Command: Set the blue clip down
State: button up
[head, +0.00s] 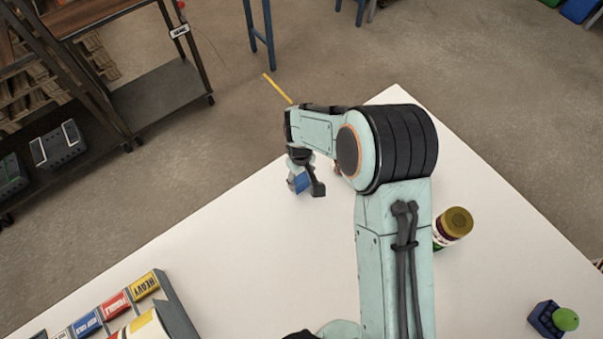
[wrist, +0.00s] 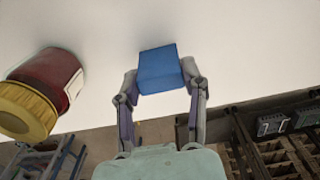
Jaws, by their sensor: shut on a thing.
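The blue clip (wrist: 158,68) looks like a plain blue block in the wrist view. My gripper (wrist: 160,80) is shut on it, one finger at each side. In the head view the clip (head: 298,181) shows as a small blue patch at my gripper (head: 304,178), over the far left part of the white table (head: 235,235). The fingers partly cover it there. I cannot tell whether the clip touches the table or hangs just above it.
A dark red jar (wrist: 62,80) with a yellow lid is left of the clip in the wrist view. In the head view, a gold-lidded jar (head: 453,226) stands right of my arm, a blue holder (head: 545,318) at lower right, labelled boxes (head: 115,308) at lower left. Table between is clear.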

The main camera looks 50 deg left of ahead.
aim_at(301, 178)
jog(key=shift+f, duration=0.1)
jog(key=o, duration=0.9)
notch_tip(301, 178, up, 12)
jog(key=shift+r, duration=0.2)
